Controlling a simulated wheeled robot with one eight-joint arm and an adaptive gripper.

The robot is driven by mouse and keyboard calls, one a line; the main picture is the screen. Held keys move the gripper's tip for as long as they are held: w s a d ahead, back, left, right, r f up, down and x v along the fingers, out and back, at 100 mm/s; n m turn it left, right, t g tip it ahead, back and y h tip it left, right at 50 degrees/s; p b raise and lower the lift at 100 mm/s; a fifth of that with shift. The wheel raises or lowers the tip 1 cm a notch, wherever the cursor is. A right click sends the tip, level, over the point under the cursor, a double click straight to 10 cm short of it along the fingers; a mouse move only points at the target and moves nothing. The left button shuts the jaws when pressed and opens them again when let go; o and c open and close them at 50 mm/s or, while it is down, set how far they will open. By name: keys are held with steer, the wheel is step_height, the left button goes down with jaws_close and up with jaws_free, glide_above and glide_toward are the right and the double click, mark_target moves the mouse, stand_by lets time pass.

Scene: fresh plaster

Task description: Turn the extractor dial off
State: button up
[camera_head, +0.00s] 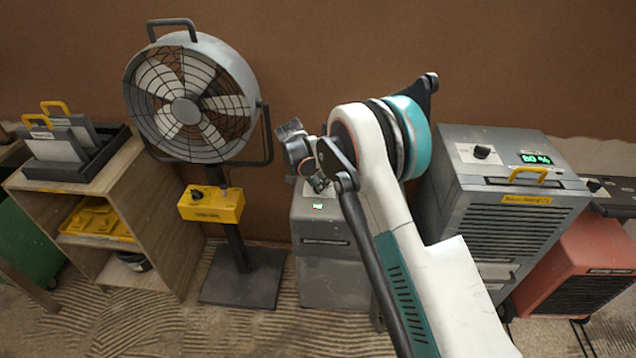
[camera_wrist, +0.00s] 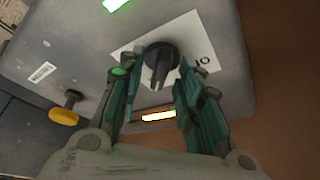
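In the wrist view a black dial (camera_wrist: 161,60) stands on a white label on the top of a grey unit (camera_wrist: 228,45). Dark marks show at the label's right edge. My gripper (camera_wrist: 153,85) is open, with its teal fingers on either side of the dial's near part and a visible gap to each. I cannot tell how deep the fingers reach. In the head view my gripper (camera_head: 318,183) is over the top of the middle grey unit (camera_head: 330,270), which I take for the extractor.
A fan (camera_head: 187,95) with a yellow control box (camera_head: 211,204) stands left. A grey machine (camera_head: 505,225) reading 80 % with its own dial (camera_head: 482,151) stands right, beside a red heater (camera_head: 580,262).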

jaws_close()
steer(key=shift+n, duration=0.3)
steer(key=n+t+y, duration=0.1)
steer(key=n, duration=0.2)
steer(key=shift+s+d+n, duration=0.1)
steer(key=shift+n, duration=0.2)
steer(key=n+y, duration=0.1)
steer(key=n, duration=0.1)
steer(key=n+y, duration=0.1)
steer(key=n, duration=0.1)
steer(key=shift+d+n+t, duration=0.15)
steer(key=shift+n+t, duration=0.15)
steer(key=n+y, duration=0.1)
steer(key=n, duration=0.3)
steer(key=shift+d+y, duration=0.1)
steer(key=shift+y, duration=0.3)
steer(key=shift+n+g+y, duration=0.3)
steer(key=shift+n+y, duration=0.05)
steer(key=shift+n, duration=0.9)
steer(key=shift+n+g+y, duration=0.3)
steer(key=shift+n+y, duration=0.05)
steer(key=shift+n, duration=0.9)
